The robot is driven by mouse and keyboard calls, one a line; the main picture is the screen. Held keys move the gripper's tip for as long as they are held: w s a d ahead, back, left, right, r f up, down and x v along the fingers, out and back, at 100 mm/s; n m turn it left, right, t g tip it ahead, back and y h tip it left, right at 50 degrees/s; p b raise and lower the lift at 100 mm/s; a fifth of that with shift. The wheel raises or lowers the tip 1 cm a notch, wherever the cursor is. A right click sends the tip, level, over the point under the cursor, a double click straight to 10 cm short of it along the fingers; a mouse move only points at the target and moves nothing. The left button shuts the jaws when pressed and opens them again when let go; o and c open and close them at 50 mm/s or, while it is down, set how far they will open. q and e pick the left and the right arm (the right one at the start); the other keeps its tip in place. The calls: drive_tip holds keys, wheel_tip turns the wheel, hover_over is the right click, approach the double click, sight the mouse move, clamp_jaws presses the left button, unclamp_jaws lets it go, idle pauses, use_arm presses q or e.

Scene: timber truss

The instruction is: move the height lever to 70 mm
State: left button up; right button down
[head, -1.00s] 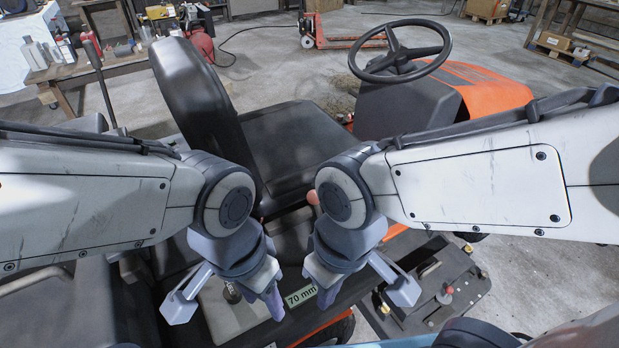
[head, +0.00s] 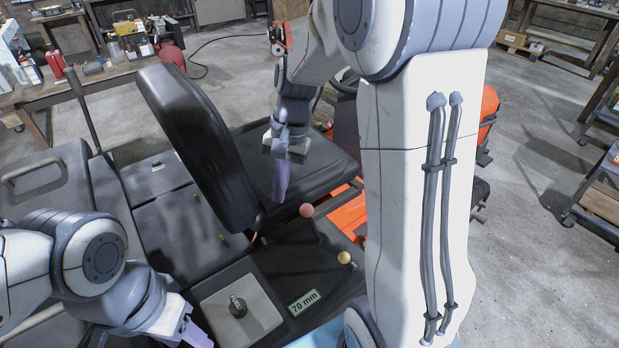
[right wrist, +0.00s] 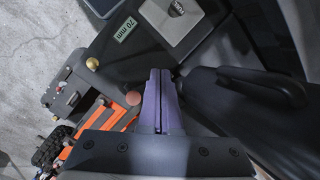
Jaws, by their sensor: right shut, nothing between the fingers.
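A lever with a round pink knob (head: 306,210) stands beside the seat; the knob also shows in the right wrist view (right wrist: 133,98). A yellow knob (head: 344,257) is nearer me, and it shows in the right wrist view (right wrist: 92,63). I cannot tell from the pictures which one is the height lever. A green "70 mm" label (head: 304,302) lies on the dark console. My right gripper (head: 280,192) is shut and empty, pointing down over the seat, apart from the pink knob. My left gripper (head: 194,334) is at the bottom edge, its fingertips partly cut off.
The black seat backrest (head: 195,150) rises left of the pink knob. A black fuel cap (head: 238,307) sits on a grey panel beside the label. My right arm hides much of the mower's right side. A cluttered workbench (head: 100,76) stands behind.

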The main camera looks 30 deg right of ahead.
drive_tip(key=w+d+f+m+t+y+p, duration=0.1)
drive_tip(key=w+d+m+t+p, duration=0.15)
drive_tip(key=d+m, duration=1.25)
wheel_tip(320, 180, down, 11)
drive_tip(key=w+a+n, duration=0.1)
drive_tip(key=a+n, duration=0.1)
drive_tip(key=n, duration=0.3)
drive_tip(key=shift+w+g, duration=0.2)
drive_tip(key=shift+g, duration=0.25)
drive_tip(key=shift+r, duration=0.1)
